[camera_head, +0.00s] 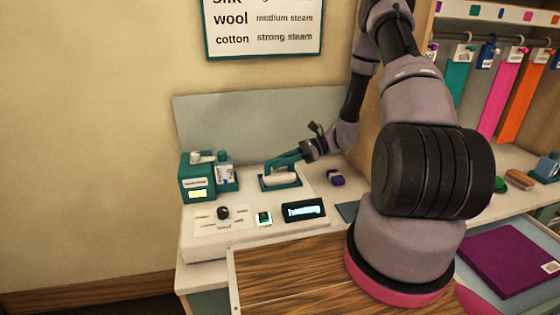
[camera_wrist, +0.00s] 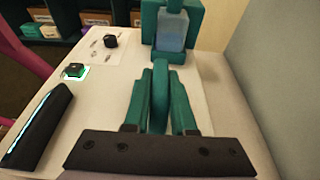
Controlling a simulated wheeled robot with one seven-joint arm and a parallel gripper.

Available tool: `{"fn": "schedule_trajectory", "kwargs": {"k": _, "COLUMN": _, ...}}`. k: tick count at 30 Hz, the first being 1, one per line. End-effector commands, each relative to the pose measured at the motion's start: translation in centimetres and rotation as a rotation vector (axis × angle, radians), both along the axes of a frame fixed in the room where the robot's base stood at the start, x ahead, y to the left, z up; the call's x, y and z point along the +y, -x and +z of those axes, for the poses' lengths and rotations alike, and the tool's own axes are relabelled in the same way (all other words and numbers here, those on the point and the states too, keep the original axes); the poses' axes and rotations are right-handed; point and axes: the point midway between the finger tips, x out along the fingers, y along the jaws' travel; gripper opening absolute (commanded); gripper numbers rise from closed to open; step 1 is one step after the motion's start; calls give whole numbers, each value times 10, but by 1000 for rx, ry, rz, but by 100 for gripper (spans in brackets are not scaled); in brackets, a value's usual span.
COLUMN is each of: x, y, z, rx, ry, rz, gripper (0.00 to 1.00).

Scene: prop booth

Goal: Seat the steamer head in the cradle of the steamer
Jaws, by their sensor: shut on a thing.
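The steamer head has a teal handle (camera_head: 284,161) and a pale lower body (camera_head: 280,177). In the head view it is upright at the teal cradle (camera_head: 266,187) on the white steamer console (camera_head: 205,246). The pale body shows within the cradle's outline; I cannot tell whether it rests fully down. My gripper (camera_head: 299,156) is shut on the handle from the right. In the wrist view the teal handle (camera_wrist: 160,92) runs away from me, between two teal side pieces. The head's underside is hidden there.
A teal water tank unit (camera_head: 197,184) stands left of the cradle. The console front carries a black knob (camera_head: 223,212), a lit button (camera_head: 264,219) and a dark display (camera_head: 304,209). A purple item (camera_head: 335,178) lies to the right. A grey panel (camera_head: 235,125) stands behind.

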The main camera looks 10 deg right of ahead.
Motion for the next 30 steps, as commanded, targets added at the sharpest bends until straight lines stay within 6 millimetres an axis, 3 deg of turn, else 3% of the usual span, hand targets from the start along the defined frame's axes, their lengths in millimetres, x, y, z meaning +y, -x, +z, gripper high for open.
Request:
{"fn": "schedule_trajectory", "kwargs": {"k": 11, "x": 0, "y": 0, "z": -1, "rx": 0, "ry": -1, "rz": 0, "gripper": 0}}
{"fn": "schedule_trajectory", "kwargs": {"k": 12, "x": 0, "y": 0, "z": -1, "rx": 0, "ry": -1, "rz": 0, "gripper": 35}}
{"fn": "schedule_trajectory", "kwargs": {"k": 14, "x": 0, "y": 0, "z": -1, "rx": 0, "ry": -1, "rz": 0, "gripper": 58}}
{"fn": "schedule_trajectory", "kwargs": {"k": 24, "x": -2, "y": 0, "z": -1, "rx": 0, "ry": 1, "rz": 0, "gripper": 59}}
{"fn": "schedule_trajectory", "kwargs": {"k": 30, "x": -27, "y": -1, "z": 6, "rx": -2, "ry": 1, "rz": -4, "gripper": 59}}
